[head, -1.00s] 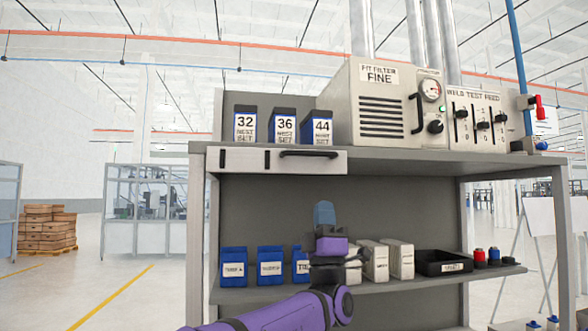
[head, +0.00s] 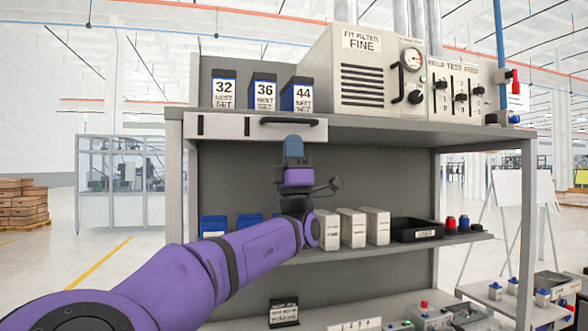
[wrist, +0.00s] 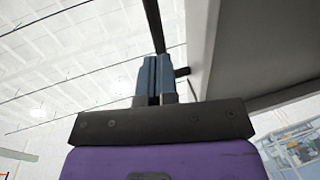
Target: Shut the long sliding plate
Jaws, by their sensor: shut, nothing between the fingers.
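The long sliding plate (head: 250,128) is a pale, wide, flat front under the left part of the rack's top. In the wrist view the fingers (wrist: 155,62) are near the end of the black handle (wrist: 152,25), beside the grey plate face (wrist: 198,45). I cannot tell whether they touch it. How far the plate stands out is hard to judge.
Boxes marked 32, 36 and 44 (head: 262,92) stand on the top above the plate, with a filter unit (head: 365,75) to their right. The shelf below holds blue packs (head: 214,226), pale boxes (head: 351,228) and a black tray (head: 415,230).

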